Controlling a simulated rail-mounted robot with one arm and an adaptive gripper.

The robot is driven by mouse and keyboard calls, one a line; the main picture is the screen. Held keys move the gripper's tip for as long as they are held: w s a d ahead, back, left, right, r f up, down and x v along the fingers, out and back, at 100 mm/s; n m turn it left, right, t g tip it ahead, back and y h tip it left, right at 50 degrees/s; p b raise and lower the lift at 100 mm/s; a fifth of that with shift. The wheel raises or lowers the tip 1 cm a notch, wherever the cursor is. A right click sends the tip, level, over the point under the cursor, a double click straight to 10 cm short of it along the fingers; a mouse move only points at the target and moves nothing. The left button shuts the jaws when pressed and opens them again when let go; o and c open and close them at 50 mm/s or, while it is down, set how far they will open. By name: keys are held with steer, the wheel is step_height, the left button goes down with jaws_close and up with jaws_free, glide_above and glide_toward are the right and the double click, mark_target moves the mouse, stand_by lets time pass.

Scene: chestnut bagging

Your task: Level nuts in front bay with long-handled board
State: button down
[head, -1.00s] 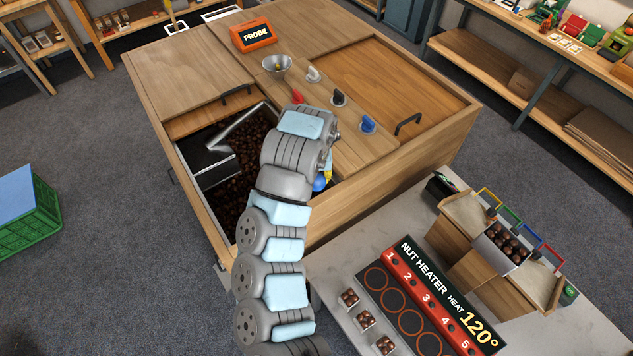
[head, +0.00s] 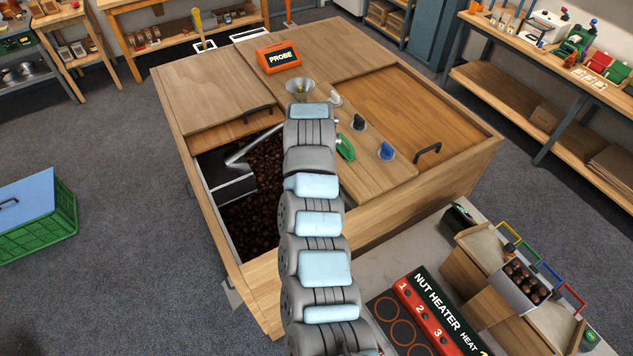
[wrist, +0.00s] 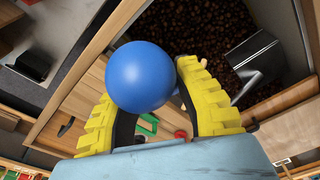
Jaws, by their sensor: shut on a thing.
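My gripper (wrist: 160,85) has two yellow ribbed fingers, one on each side of a smooth blue ball (wrist: 139,77), and is shut on it in the wrist view. Whether the ball is the end of a longer handle is hidden. In the head view my arm hides gripper and ball. The front bay holds dark brown nuts (head: 262,172), also visible in the wrist view (wrist: 196,32). A dark box-like part with a silver bar (head: 228,180) sits at the bay's left side; a grey metal block (wrist: 255,60) lies over the nuts in the wrist view. I cannot identify the long-handled board.
The wooden bin (head: 262,290) has a half-slid left lid (head: 212,90) and a right lid (head: 420,95) with black handles. Green (head: 345,147), black and blue (head: 386,150) knobs, a funnel (head: 300,88) and an orange probe box (head: 278,58) stand on top. A nut heater (head: 440,310) is at front right.

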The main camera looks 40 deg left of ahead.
steer(key=shift+w+a+f+b, duration=0.1)
steer(key=shift+w+a+b, duration=0.25)
steer(key=shift+a, duration=0.45)
steer(key=shift+w+a+f+b, duration=0.1)
steer(key=shift+w+a, duration=0.35)
steer(key=shift+a, duration=0.35)
steer(key=shift+w+a+r, duration=0.25)
steer(key=shift+a, duration=0.2)
steer(key=shift+r, duration=0.1)
step_height(320, 180, up, 11)
steer(key=shift+p, duration=0.4)
steer(key=shift+s, duration=0.1)
steer(key=shift+r+p, duration=0.6)
steer(key=shift+r, duration=1.9)
